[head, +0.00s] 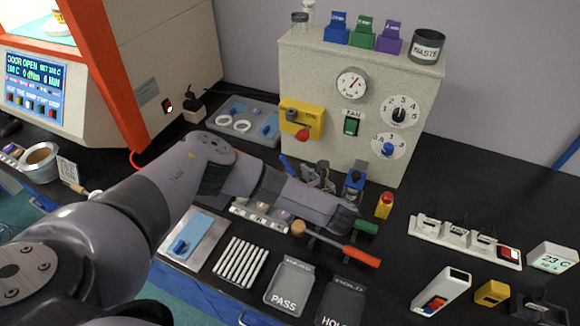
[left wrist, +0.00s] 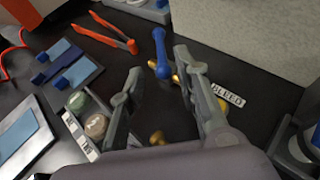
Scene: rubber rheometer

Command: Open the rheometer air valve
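In the left wrist view, a valve with a blue lever handle (left wrist: 161,50) and a brass body (left wrist: 178,77) stands on the dark bench, close to the panel's foot. A white label reading BLEED (left wrist: 227,95) lies beside it. My left gripper (left wrist: 160,62) is open, with its fingers on either side of the blue handle; I cannot tell whether either touches it. In the head view, my left gripper (head: 317,172) is low in front of the beige panel (head: 310,75). The blue handle (head: 287,163) shows partly behind it. My right gripper is not in view.
The panel carries a yellow plate (head: 297,113) with a red knob, a gauge (head: 352,83) and dials. A blue-topped fitting (head: 354,182) stands right of the gripper. A red-handled tool (head: 350,252) and trays lie in front. Orange tongs (left wrist: 110,37) lie left of the valve.

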